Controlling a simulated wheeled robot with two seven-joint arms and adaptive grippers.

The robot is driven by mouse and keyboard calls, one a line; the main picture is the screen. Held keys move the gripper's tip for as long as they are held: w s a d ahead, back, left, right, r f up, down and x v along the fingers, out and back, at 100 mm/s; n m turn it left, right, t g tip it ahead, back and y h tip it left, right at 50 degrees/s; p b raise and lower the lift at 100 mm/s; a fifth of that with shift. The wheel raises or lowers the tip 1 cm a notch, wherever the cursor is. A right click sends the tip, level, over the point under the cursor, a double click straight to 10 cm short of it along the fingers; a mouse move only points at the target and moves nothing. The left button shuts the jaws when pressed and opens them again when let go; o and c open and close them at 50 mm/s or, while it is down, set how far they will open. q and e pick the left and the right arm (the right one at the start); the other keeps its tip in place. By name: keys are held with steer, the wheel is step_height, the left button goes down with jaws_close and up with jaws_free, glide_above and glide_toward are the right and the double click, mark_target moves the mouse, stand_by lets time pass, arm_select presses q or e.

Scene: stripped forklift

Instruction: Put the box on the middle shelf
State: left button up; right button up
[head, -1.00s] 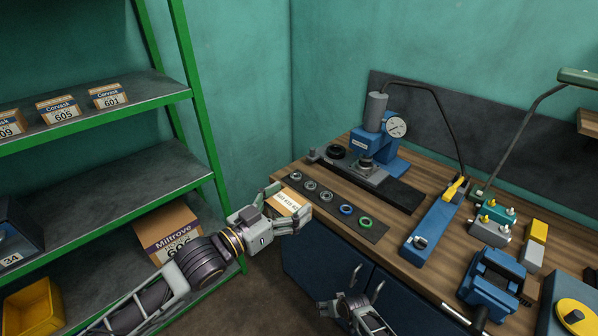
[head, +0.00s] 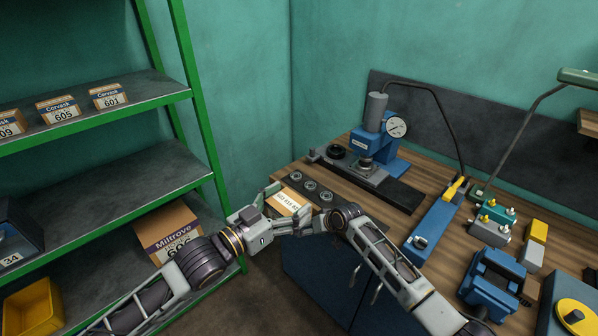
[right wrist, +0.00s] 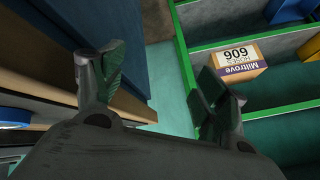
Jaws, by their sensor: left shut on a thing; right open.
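A small box (head: 287,201) with an orange-brown edge and a white label is held in my left gripper (head: 286,209). The left fingers are shut on it near the bench's left front corner. The middle shelf (head: 115,197) of the green-framed rack is left of the gripper, mostly bare. My right gripper (head: 314,224) is beside the left one in the head view, its fingers partly hidden; whether they touch cannot be told. In the right wrist view its fingers (right wrist: 160,80) are spread, with nothing between them.
Several Corvask boxes (head: 58,108) stand on the upper shelf. A Miltrove box (head: 166,229) is on the lower shelf. A dark bin (head: 20,228) is at the middle shelf's left end. A green post (head: 200,100) edges the rack. The bench (head: 435,215) holds a press (head: 375,135) and tools.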

steer(key=w+a+r+n, duration=0.1)
steer(key=a+r, duration=0.2)
steer(key=r, duration=1.1)
step_height(320, 180, up, 26)
steer(key=n+g+h, duration=0.3)
steer(key=n, duration=0.2)
glide_above(289, 203)
steer(key=d, duration=0.2)
steer(key=shift+s+d+r, duration=0.15)
steer(key=shift+s+r, duration=0.05)
steer(key=shift+s, duration=0.35)
steer(key=shift+s+d+r, duration=0.1)
steer(key=shift+s+r, duration=0.05)
steer(key=shift+s, duration=0.4)
steer(key=shift+f, duration=0.15)
steer(key=shift+w+x, duration=0.1)
steer(key=shift+x, duration=2.85)
steer(key=shift+w+x, duration=0.15)
steer(key=shift+x, duration=2.75)
